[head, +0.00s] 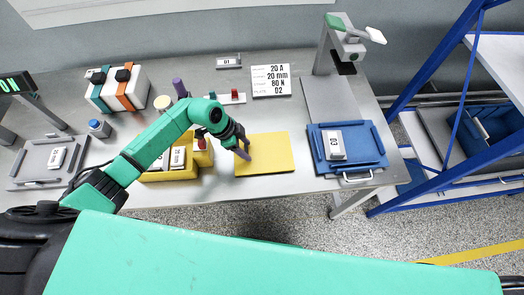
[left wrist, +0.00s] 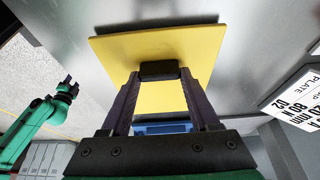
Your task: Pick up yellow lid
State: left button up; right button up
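The yellow lid (head: 272,153) is a flat rectangular plate near the front edge of the table, right of the yellow box. It also shows in the left wrist view (left wrist: 195,45) with a black handle (left wrist: 159,70). My left gripper (head: 242,152) is over the lid's left part. In the left wrist view its two fingers (left wrist: 159,76) stand at both ends of the handle, which fills the gap between the tips. It looks shut on the handle. A dark band shows beyond the lid's edge; I cannot tell whether it touches the table. My right gripper (left wrist: 68,88) shows small; its opening is unclear.
The open yellow box (head: 172,175) holds breakers left of the lid. A blue tray (head: 376,145) with a labelled block stands right. A placard (head: 271,81) stands behind the lid. A grey tray (head: 22,170) lies far left. A press stand (head: 322,60) stands back right.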

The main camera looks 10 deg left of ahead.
pick_arm(q)
jog(key=c, duration=0.3)
jog(key=shift+r, duration=0.15)
